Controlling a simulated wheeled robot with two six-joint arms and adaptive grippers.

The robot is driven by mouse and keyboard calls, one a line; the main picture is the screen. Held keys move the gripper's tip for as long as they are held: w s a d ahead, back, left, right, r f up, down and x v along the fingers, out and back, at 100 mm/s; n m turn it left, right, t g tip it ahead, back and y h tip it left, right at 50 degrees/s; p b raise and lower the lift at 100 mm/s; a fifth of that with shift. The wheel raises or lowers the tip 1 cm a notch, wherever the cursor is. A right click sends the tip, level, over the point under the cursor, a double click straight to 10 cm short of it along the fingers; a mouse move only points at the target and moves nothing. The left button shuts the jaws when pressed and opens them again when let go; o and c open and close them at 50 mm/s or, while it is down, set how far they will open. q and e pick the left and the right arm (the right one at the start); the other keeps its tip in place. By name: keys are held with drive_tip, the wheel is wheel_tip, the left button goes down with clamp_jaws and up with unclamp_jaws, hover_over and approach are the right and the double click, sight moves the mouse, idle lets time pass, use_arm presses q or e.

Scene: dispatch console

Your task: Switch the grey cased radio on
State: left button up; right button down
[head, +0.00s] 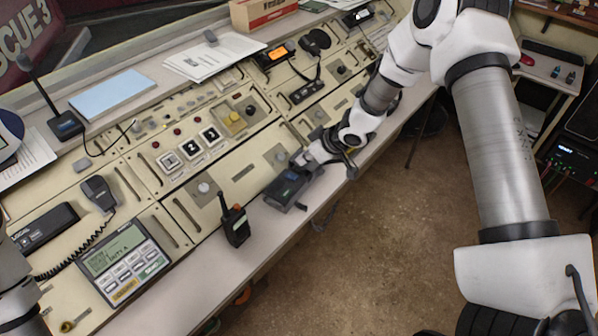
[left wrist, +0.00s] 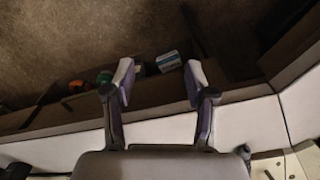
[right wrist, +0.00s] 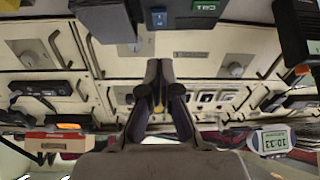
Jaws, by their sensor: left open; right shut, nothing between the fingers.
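The grey cased radio (head: 287,190) sits on the front part of the console, right of the black handheld radio. A dark case with a blue button (right wrist: 158,17) and a green display (right wrist: 205,6) shows at the top edge of the right wrist view, cut off; it looks like the same radio. My right gripper (head: 303,159) is shut and empty, its tips close to the radio's far right edge; I cannot tell whether they touch. Its closed fingers also show in the right wrist view (right wrist: 159,68). My left gripper (left wrist: 158,82) is open and empty over the console's front edge.
The black handheld radio (head: 236,226) stands upright on the front edge. A keypad unit (head: 124,262) and a hand microphone (head: 99,193) are at left. Papers (head: 215,57) and a wooden box (head: 262,12) lie at the back. Floor (head: 385,230) in front is open.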

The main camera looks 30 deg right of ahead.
sight(296, 178)
drive_tip(key=x, duration=0.4)
drive_tip(key=f, duration=0.2)
drive_tip(key=shift+s+d+f+p, duration=0.1)
drive_tip(key=shift+s+f+p, duration=0.15)
drive_tip(key=shift+f+p, duration=0.15)
drive_tip(key=shift+d+f, duration=0.1)
drive_tip(key=shift+f, duration=0.35)
drive_tip(key=shift+s+f+b, duration=0.2)
drive_tip(key=shift+f+b, duration=0.1)
drive_tip(key=shift+f, duration=0.25)
drive_tip(key=shift+r+p, duration=0.85)
drive_tip(key=shift+r, duration=0.1)
